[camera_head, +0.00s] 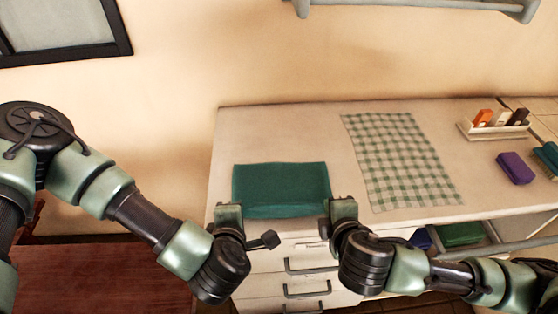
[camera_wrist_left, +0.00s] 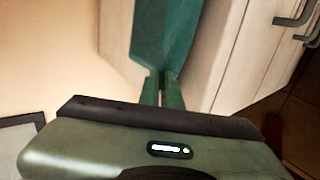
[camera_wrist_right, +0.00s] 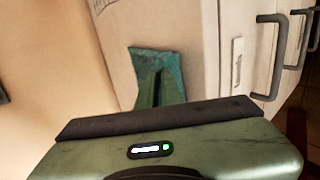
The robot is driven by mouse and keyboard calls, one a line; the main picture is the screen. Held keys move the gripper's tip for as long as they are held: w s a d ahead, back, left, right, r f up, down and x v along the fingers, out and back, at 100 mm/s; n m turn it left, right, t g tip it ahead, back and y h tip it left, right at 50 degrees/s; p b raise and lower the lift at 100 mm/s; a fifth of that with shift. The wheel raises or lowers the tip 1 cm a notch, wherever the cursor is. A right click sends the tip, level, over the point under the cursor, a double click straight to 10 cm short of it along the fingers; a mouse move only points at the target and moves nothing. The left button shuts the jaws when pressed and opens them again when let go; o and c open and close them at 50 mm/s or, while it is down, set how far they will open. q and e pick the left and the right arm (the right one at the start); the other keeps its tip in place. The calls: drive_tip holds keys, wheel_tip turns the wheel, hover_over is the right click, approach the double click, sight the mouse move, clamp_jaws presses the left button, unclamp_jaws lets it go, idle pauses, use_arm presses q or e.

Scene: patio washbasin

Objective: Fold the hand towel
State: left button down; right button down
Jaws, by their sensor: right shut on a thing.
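The teal hand towel (camera_head: 280,184) spans the gap between my two grippers at the counter's front edge, its far edge on the counter. My left gripper (camera_head: 229,206) is at its near left corner. In the left wrist view the fingers (camera_wrist_left: 163,92) are close together on the towel's edge (camera_wrist_left: 165,35). My right gripper (camera_head: 341,203) is shut on the near right corner.
A green checked cloth (camera_head: 402,162) lies flat right of the towel on the white counter (camera_head: 300,128). A holder (camera_head: 493,130) with small items, a purple block (camera_head: 515,167) and a teal item (camera_head: 549,155) are farther right. Drawers (camera_head: 310,268) are below.

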use_arm(q)
drive_tip(key=shift+s+a+f, duration=0.1)
use_arm(e)
drive_tip(key=shift+s+f, duration=0.1)
drive_tip(key=shift+s, duration=0.05)
use_arm(q)
drive_tip(key=c, duration=1.3)
unclamp_jaws()
use_arm(e)
drive_tip(key=c, duration=1.3)
unclamp_jaws()
